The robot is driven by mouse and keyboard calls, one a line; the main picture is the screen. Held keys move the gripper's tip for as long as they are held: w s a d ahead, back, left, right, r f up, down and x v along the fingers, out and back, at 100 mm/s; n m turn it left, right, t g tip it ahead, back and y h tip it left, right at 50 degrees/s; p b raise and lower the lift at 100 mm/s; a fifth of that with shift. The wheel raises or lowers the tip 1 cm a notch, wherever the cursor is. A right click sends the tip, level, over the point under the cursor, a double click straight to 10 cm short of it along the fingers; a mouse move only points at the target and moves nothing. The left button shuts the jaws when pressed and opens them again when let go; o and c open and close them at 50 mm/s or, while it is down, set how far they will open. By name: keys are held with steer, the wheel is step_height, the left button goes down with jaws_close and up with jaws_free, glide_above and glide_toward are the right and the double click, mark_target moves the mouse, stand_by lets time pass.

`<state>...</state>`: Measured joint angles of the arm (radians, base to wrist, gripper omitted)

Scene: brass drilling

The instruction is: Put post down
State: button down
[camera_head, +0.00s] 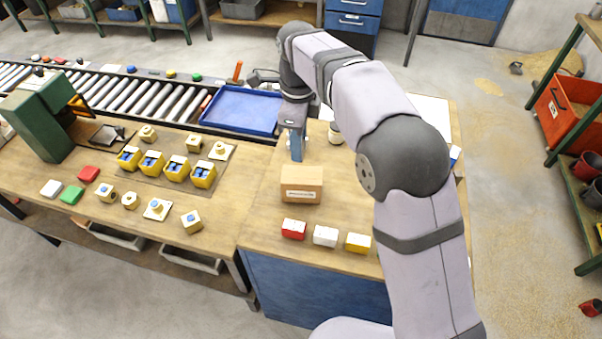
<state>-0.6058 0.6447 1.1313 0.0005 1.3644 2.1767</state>
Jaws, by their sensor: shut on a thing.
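My gripper (296,150) points down over the right-hand wooden bench, just behind a brown box (301,184). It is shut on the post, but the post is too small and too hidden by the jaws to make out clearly. I cannot tell whether its lower end touches the bench. Several brass-coloured pieces, some with blue tops, stand on the left bench; one (157,209) sits on a pale square plate.
Red (293,229), white (325,236) and yellow (358,243) blocks line the bench's front. Several yellow bins (152,162) stand on the left bench, near a green machine (42,122). A blue tray (240,108) lies behind, beside the roller conveyor (150,98).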

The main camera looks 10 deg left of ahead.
steer(key=shift+f+p, duration=1.45)
steer(key=shift+f, duration=3.35)
steer(key=shift+f, duration=0.2)
steer(key=c, duration=1.6)
jaws_free()
step_height(320, 180, up, 12)
steer(key=b, duration=0.2)
steer(key=shift+r+b, duration=0.2)
steer(key=shift+b, duration=0.15)
